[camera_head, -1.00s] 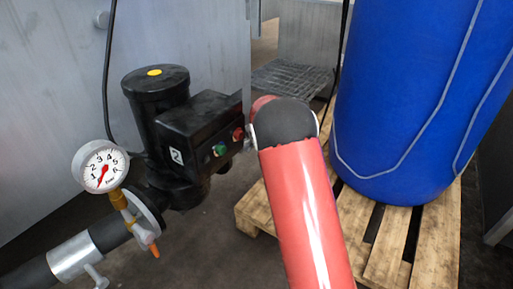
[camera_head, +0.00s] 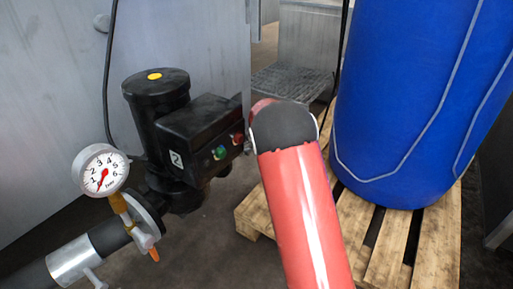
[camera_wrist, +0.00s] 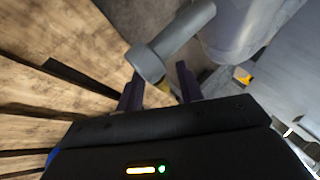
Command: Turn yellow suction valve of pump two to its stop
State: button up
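Pump two (camera_head: 172,130), a black motor with a yellow dot on top and a box marked 2, stands left of centre in the head view. My gripper (camera_wrist: 160,86) shows in the wrist view with its two dark fingers apart. The gripper is hidden behind my red arm in the head view.
A pressure gauge (camera_head: 101,172) stands on the pipe (camera_head: 70,258) left of the pump, above a small orange lever (camera_head: 154,254). A blue drum (camera_head: 415,95) stands on a wooden pallet (camera_head: 250,212) at right. A grey wall (camera_head: 50,100) is behind the pump.

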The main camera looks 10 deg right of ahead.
jog(key=p+v, duration=0.1)
jog(key=v, duration=0.6)
jog(key=shift+r, duration=0.15)
jog(key=shift+s, duration=0.1)
